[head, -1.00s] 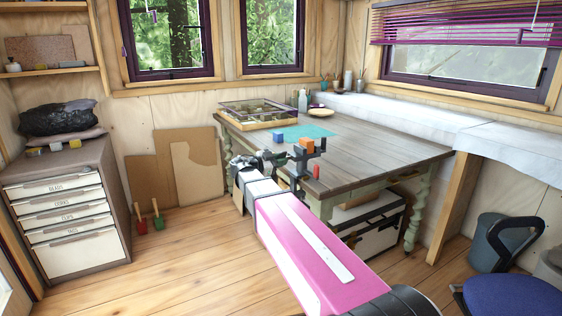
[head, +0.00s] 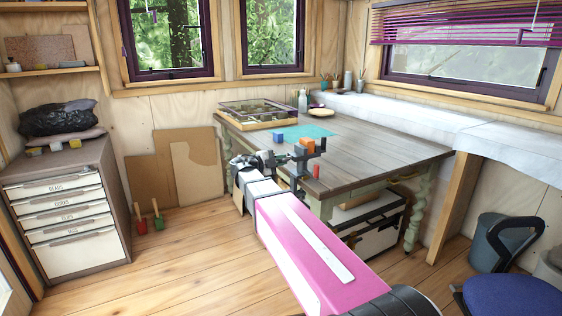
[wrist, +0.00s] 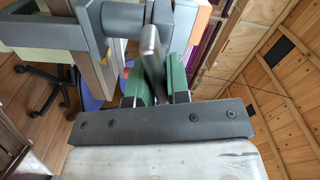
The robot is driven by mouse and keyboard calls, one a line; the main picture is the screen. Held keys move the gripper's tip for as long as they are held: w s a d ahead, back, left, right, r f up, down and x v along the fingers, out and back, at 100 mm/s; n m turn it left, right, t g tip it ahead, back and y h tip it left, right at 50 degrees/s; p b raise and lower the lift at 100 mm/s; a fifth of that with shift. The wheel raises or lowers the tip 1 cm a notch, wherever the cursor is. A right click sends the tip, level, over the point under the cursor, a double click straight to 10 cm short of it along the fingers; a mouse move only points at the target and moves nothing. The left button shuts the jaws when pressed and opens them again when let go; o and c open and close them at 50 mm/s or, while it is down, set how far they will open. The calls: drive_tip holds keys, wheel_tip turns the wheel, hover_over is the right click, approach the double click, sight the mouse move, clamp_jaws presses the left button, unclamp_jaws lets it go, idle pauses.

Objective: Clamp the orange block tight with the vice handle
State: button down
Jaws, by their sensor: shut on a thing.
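The vice (head: 299,162) is fixed at the near edge of the wooden table. The orange block (head: 307,144) sits at the top of the vice between its dark jaws; whether both jaws touch it is too small to tell. In the wrist view the grey vice (wrist: 122,19) is at the top, with a strip of the orange block (wrist: 196,20) beside it. My gripper (head: 279,161) is at the vice's near left side. The wrist view shows its green fingers (wrist: 157,82) shut on the grey metal vice handle (wrist: 151,50), which looks slightly blurred and tilted.
A blue block (head: 278,139) and a teal mat (head: 306,131) lie on the table (head: 385,150) behind the vice. A divided tray (head: 258,114) stands at the table's back left. A blue chair (head: 510,296) is at lower right.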

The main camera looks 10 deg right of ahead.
drive_tip(key=shift+m, duration=0.5)
drive_tip(key=c, duration=1.2)
unclamp_jaws()
drive_tip(key=shift+o, duration=0.2)
drive_tip(key=v, duration=1.1)
